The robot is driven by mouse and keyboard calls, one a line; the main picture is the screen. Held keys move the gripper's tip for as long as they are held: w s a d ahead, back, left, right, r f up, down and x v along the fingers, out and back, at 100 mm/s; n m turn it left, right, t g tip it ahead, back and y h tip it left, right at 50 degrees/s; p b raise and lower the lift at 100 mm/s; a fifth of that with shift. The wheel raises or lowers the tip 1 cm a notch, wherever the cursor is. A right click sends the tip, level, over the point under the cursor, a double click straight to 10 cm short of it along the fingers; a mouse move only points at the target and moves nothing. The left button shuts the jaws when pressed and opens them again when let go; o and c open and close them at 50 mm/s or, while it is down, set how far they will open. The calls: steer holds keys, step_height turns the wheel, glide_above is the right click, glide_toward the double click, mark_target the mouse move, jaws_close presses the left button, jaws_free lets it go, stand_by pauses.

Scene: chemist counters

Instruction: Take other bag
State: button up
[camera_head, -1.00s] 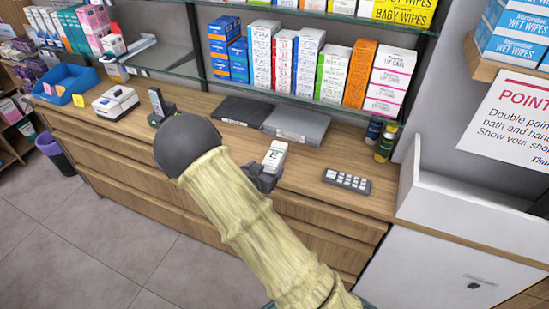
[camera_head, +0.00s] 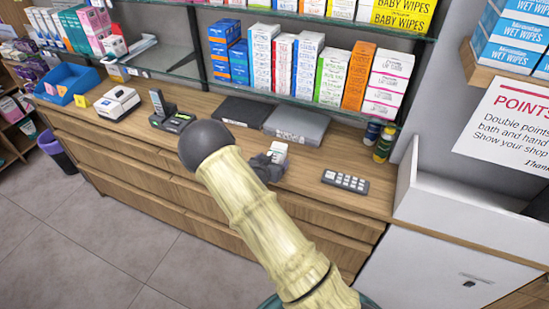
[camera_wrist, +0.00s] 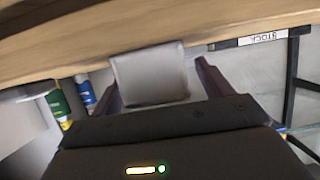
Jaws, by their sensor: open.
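A small white bag (camera_head: 278,152) stands on the wooden counter, in front of the flat grey boxes. My gripper (camera_head: 265,167) is at its near side and hides its lower part in the head view. In the wrist view the pale bag (camera_wrist: 150,78) shows between the two spread fingers of my gripper (camera_wrist: 157,80). The gripper is open; whether a finger touches the bag I cannot tell. No second bag is clearly visible.
A keypad (camera_head: 345,181) lies to the right on the counter. A phone (camera_head: 165,112) and a white device (camera_head: 117,103) are to the left. Flat grey boxes (camera_head: 296,124) lie behind. Bottles (camera_head: 384,145) stand at the back right, below a glass shelf (camera_head: 320,103).

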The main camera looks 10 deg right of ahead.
stand_by(0.5)
steer(key=c, duration=1.1)
steer(key=shift+c, duration=0.2)
steer(key=shift+r, duration=0.1)
step_height(320, 180, up, 10)
steer(key=shift+f+b, duration=0.1)
steer(key=shift+b, duration=0.65)
